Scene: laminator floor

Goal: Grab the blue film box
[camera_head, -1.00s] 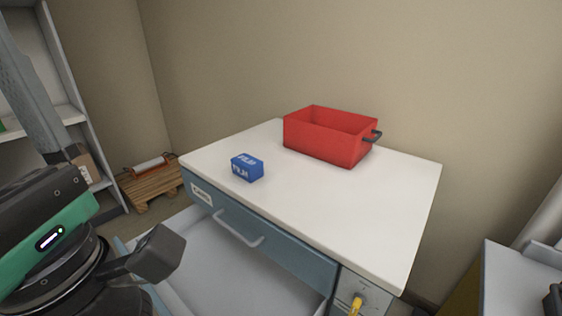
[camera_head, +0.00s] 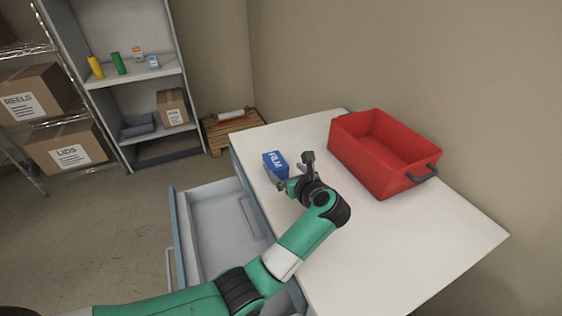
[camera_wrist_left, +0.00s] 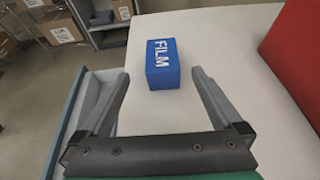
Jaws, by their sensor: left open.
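The blue film box (camera_head: 276,163) stands on the white table top (camera_head: 400,245), near its left edge in the head view. In the left wrist view the blue film box (camera_wrist_left: 162,64) shows white FILM lettering and lies just ahead of the fingertips, centred between them. My left gripper (camera_head: 290,172) is open beside the box; its two fingers (camera_wrist_left: 160,76) are spread wide with nothing between them. In the head view the gripper partly hides the table by the box. My right gripper is not in view.
A red bin (camera_head: 385,153) with a dark handle stands to the right on the table. An open, empty drawer (camera_head: 215,215) sticks out at the table's left side. A shelf (camera_head: 145,75) and cardboard boxes (camera_head: 68,148) stand at the back left.

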